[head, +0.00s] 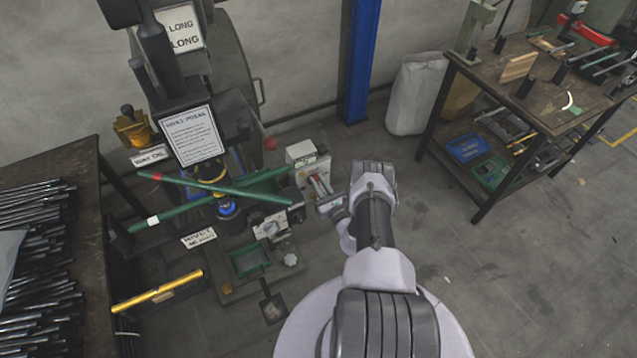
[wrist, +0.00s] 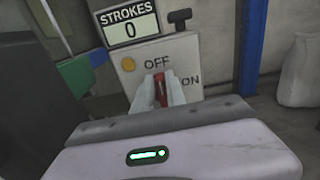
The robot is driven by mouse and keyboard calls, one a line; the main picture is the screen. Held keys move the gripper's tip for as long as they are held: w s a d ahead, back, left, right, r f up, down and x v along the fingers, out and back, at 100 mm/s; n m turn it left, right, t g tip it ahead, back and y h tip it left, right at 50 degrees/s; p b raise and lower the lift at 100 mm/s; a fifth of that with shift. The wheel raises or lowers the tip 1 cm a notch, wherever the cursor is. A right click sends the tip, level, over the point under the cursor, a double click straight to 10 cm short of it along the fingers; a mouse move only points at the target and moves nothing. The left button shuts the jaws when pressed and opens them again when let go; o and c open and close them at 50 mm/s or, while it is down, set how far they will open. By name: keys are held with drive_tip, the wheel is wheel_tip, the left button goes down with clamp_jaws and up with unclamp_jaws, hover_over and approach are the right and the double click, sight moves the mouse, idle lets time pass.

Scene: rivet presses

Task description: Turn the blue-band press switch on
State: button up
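The press with the blue band (head: 228,208) stands left of my arm in the head view. Its pale switch box (head: 303,153) is at its right and also fills the middle of the wrist view (wrist: 190,50). OFF is printed at the top of the panel and ON at the right. The red switch handle (wrist: 161,90) lies between the two pale fingers of my gripper (wrist: 162,92), which also shows in the head view (head: 322,186). The fingers are close together on either side of the handle, with no clear gap. The handle's pivot is hidden.
A STROKES counter (wrist: 128,28) reads 0, above an orange round button (wrist: 128,64). A green bar (head: 215,187) crosses the press front. A table of rods (head: 85,165) stands left, a workbench (head: 490,75) right. Floor (head: 500,270) at right is clear.

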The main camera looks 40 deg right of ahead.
clamp_jaws()
drive_tip(key=shift+d+f+b, duration=0.1)
drive_tip(key=shift+b, duration=0.25)
drive_tip(key=shift+s+d+f+m+b, duration=0.1)
drive_tip(key=shift+d+f+m+b, duration=0.2)
drive_tip(key=shift+m+b, duration=2.2)
drive_tip(key=shift+s+d+f+m+b, duration=0.1)
drive_tip(key=shift+d+f+m+b, duration=0.2)
drive_tip(key=shift+m+b, duration=2.15)
drive_tip(key=shift+s+d+f+m+b, duration=0.2)
drive_tip(key=shift+m+b, duration=0.9)
drive_tip(key=shift+m, duration=2.75)
drive_tip(key=shift+w+f, duration=0.15)
drive_tip(key=o, duration=0.6)
unclamp_jaws()
drive_tip(key=shift+c, duration=0.2)
